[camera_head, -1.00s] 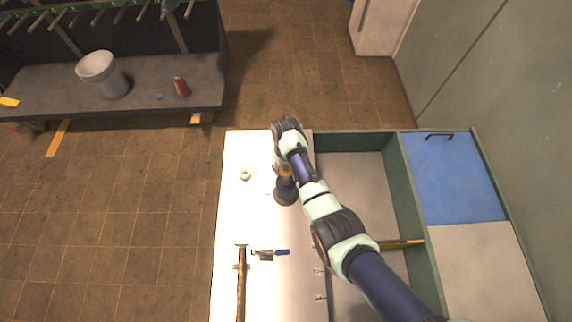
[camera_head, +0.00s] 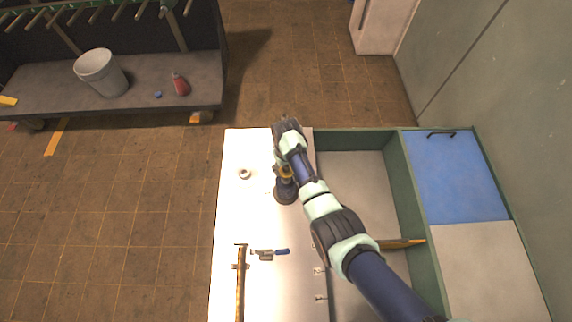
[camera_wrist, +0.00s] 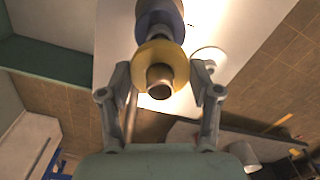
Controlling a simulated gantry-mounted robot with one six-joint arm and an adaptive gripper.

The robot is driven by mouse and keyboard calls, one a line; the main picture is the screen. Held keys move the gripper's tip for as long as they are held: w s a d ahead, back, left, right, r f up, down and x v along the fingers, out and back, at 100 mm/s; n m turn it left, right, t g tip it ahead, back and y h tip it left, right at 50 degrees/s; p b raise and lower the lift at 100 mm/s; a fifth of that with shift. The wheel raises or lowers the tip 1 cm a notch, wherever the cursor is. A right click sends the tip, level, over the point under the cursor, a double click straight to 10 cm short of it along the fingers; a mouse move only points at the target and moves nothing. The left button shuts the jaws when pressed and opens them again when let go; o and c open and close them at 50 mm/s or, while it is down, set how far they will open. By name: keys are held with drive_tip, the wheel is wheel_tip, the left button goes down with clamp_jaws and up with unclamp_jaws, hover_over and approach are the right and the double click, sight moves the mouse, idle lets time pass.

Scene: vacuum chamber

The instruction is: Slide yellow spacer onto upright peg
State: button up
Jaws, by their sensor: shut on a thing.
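The yellow spacer (camera_wrist: 151,57) is a ring between my gripper's fingertips (camera_wrist: 162,75) in the wrist view. My gripper is shut on it. The end of the metal peg (camera_wrist: 159,79) shows in the ring's hole, so the spacer appears to be around the peg. Beyond it is a blue round part (camera_wrist: 158,24) in line with the peg. In the head view the yellow spacer (camera_head: 284,172) shows above a dark blue round base (camera_head: 286,194) on the white bench, partly hidden by my arm. How far down the peg it sits is unclear.
A pale ring (camera_head: 244,173) lies on the white bench to the left. A green-walled tray (camera_head: 392,165) with an orange-brown handled tool (camera_head: 400,244) is to the right.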

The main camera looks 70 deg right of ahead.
drive_tip(key=shift+f+b, duration=1.65)
drive_tip(key=shift+f, duration=0.6)
drive_tip(key=shift+f, duration=0.1)
drive_tip(key=shift+f+b, duration=0.45)
drive_tip(key=shift+f, duration=0.05)
drive_tip(key=o, duration=1.1)
drive_tip(key=shift+r, duration=0.1)
wheel_tip(320, 180, up, 12)
